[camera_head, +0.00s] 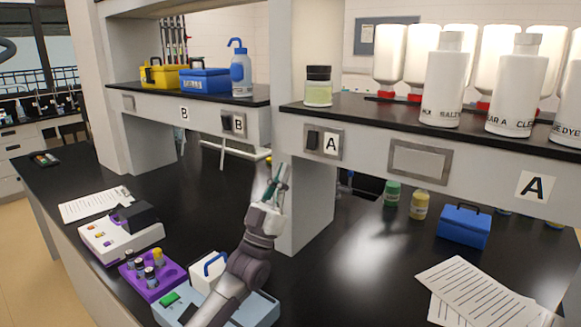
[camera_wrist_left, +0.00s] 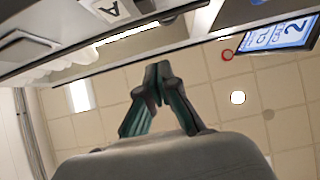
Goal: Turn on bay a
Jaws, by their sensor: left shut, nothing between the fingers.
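The bay A switch (camera_head: 313,140) is a small dark rocker in a grey plate on the shelf front, beside a white "A" label (camera_head: 332,144). An "A" label (camera_wrist_left: 112,9) also shows at the top of the left wrist view; I cannot make out the switch there. My left gripper (camera_head: 281,166) is raised in front of the shelf post, left of and slightly below the switch, apart from it in the picture. Its fingertips (camera_wrist_left: 158,76) meet in the left wrist view, with nothing between them. My right gripper is not in view.
A similar switch (camera_head: 227,122) with a "B" label sits on the left shelf. A jar (camera_head: 318,88) and white bottles (camera_head: 443,85) stand above bay A. A blue box (camera_head: 463,227) and a purple rack (camera_head: 151,276) stand on the black bench.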

